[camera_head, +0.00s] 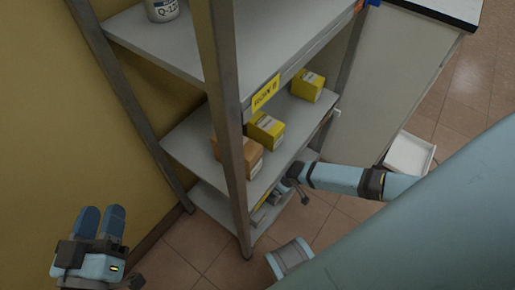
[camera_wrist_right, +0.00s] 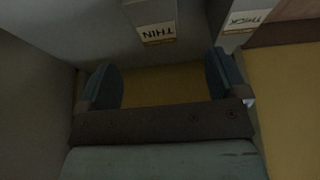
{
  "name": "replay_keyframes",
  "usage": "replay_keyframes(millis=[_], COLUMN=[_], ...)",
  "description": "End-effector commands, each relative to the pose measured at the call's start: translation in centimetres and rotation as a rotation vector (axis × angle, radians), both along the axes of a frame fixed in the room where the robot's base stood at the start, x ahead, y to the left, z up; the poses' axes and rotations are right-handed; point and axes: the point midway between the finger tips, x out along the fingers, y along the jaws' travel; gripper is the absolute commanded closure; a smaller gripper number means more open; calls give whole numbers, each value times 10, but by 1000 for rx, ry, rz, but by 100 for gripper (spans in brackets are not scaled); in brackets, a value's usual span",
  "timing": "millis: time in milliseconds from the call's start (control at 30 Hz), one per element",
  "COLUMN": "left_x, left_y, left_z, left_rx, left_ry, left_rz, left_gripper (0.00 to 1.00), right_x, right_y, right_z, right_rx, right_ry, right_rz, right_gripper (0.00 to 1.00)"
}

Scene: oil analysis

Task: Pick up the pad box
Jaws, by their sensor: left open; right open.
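In the right wrist view, two pale boxes stand beyond the fingers. One is marked THIN (camera_wrist_right: 155,14) and the other is marked THICK (camera_wrist_right: 243,20). Both labels appear upside down, and neither box reads as a pad box by name. My right gripper (camera_wrist_right: 161,78) is open and empty, with its fingers apart; the THIN box is ahead of the gap between them. In the head view my right arm reaches to the low shelf (camera_head: 205,200), where small grey boxes partly show. My left gripper (camera_head: 102,222) is open and empty at the lower left, away from the shelves.
A brown box (camera_head: 250,160), a yellow box (camera_head: 265,130) and another yellow box (camera_head: 308,86) stand on the middle shelf. A metal post (camera_head: 228,130) rises at the rack's front. A white tray (camera_head: 409,154) is at right.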

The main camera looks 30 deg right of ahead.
Motion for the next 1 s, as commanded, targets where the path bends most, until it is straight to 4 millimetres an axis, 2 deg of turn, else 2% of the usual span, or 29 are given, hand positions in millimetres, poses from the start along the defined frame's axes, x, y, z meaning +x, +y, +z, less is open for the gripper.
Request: replay_keyframes(millis=[200, 300, 567, 867, 1000], left_x=[-1, 0, 7, 23, 25], left_y=[-2, -2, 2, 12, 13], left_z=[-35, -46, -45, -43, -40], left_rx=[43, 71, 117, 229, 251], left_ry=[77, 95, 33, -157, -193], left_rz=[-32, -44, -39, -17, -13], left_gripper=[57, 57, 57, 57, 57], right_x=[13, 19, 27, 45, 48], right_y=[3, 6, 9, 14, 15], right_z=[-39, -53, -69, -105, -109], right_rx=[-3, -3, -3, -3, -3], right_ry=[3, 3, 2, 2, 2], right_rz=[-3, -3, -1, -2, -2], right_gripper=[8, 8, 8, 8, 8])
